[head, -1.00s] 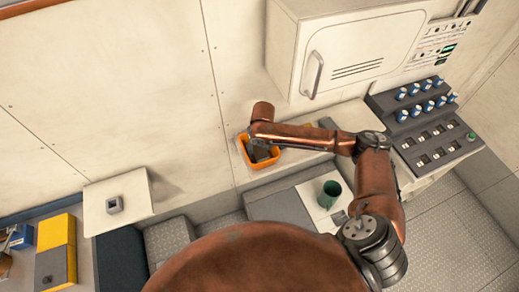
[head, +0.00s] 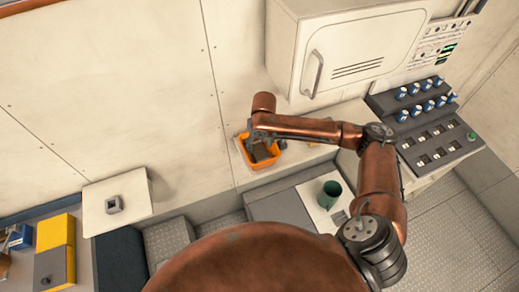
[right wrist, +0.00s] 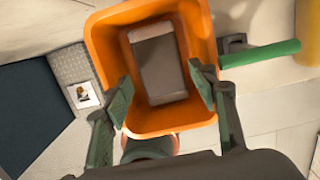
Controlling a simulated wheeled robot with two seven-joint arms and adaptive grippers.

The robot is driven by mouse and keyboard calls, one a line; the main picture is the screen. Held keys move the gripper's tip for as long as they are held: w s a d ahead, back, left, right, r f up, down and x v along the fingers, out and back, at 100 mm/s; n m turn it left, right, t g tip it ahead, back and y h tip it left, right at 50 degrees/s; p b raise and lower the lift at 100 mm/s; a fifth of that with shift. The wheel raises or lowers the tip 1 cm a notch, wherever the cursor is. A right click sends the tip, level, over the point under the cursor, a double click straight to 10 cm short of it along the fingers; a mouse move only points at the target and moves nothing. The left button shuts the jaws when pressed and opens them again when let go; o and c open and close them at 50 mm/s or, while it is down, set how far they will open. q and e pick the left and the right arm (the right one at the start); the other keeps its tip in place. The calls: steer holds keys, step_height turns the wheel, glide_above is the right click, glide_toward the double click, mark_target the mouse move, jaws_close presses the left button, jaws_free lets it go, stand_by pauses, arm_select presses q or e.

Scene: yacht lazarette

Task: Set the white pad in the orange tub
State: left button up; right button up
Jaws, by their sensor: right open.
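The orange tub (head: 244,157) stands on the pale ledge by the wall, and it also shows in the right wrist view (right wrist: 104,40). The pad (right wrist: 160,65), a pale rectangular block looking grey-brown in the shade, lies inside the tub on its floor. My right gripper (right wrist: 164,92) is open above the tub, with its green fingers apart and the pad seen between and beyond them. In the head view my right gripper (head: 261,142) partly hides the tub's inside. My left gripper is not in view.
A dark green cup (head: 329,192) stands on a white surface in front of the ledge. A white cabinet (head: 345,55) hangs above right, beside a switch panel (head: 430,125). A green-handled item (right wrist: 262,53) lies beside the tub. A small grey block (head: 114,204) sits on a white board.

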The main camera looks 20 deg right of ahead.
mark_target(261, 154)
step_height(261, 154, up, 7)
steer(key=s, duration=0.1)
steer(key=shift+r, duration=0.15)
stand_by(0.5)
